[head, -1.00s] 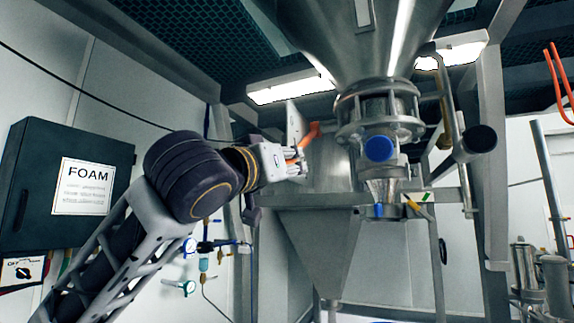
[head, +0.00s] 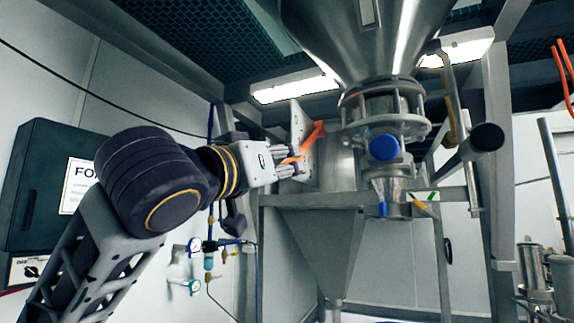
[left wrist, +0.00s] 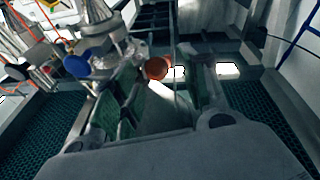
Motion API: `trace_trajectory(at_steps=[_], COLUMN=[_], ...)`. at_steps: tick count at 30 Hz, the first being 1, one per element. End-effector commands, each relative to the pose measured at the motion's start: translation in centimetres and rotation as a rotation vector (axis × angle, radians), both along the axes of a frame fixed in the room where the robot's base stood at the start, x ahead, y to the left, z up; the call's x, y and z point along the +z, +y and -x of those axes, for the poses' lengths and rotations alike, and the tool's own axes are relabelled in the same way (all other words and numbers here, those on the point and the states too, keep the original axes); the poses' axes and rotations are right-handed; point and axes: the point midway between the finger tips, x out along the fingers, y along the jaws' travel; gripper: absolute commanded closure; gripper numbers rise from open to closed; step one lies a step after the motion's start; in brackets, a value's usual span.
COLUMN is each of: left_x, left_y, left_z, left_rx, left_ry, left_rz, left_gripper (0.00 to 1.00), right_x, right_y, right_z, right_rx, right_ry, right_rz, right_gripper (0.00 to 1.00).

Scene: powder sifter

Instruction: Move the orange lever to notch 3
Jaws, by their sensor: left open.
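The orange lever (head: 312,137) stands beside the metal hopper outlet, in front of a pale upright plate (head: 301,130). It slants from upper right down toward my left gripper. My left gripper (head: 293,163) is open, at the lever's lower end; part of the lever shows at the fingers. In the left wrist view an orange round end (left wrist: 155,68) shows between the two fingers (left wrist: 172,95). I cannot tell whether the fingers touch it. Notch marks are too small to read. My right gripper is not in view.
The steel hopper (head: 355,40) and its flanged outlet with a blue round cap (head: 384,147) stand just right of the lever. Gauges and hoses (head: 207,255) hang below the gripper.

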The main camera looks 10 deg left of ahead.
Motion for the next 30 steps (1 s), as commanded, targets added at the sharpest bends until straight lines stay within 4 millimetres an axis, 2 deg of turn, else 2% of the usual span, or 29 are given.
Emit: trace_trajectory(at_steps=[9, 15, 20, 29, 30], left_x=[-1.1, -1.6, -1.8, -1.8, -1.8], left_y=[1.5, 2.3, 2.6, 2.6, 2.6], left_z=[3.8, 5.6, 6.3, 6.4, 6.4], left_rx=[-0.001, 0.001, 0.0, 0.001, 0.0], left_ry=[-0.002, 0.0, 0.001, 0.001, 0.001], left_rz=[-0.001, -0.001, -0.001, 0.0, 0.0], left_gripper=[0.56, 0.56, 0.56, 0.56, 0.6], right_x=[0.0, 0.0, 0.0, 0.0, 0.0], right_y=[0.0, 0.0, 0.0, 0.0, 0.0], right_z=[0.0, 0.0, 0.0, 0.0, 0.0], right_rx=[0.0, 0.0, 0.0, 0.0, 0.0], right_ry=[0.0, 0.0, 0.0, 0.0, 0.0], right_rz=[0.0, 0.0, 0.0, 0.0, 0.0], right_gripper=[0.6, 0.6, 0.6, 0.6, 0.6])
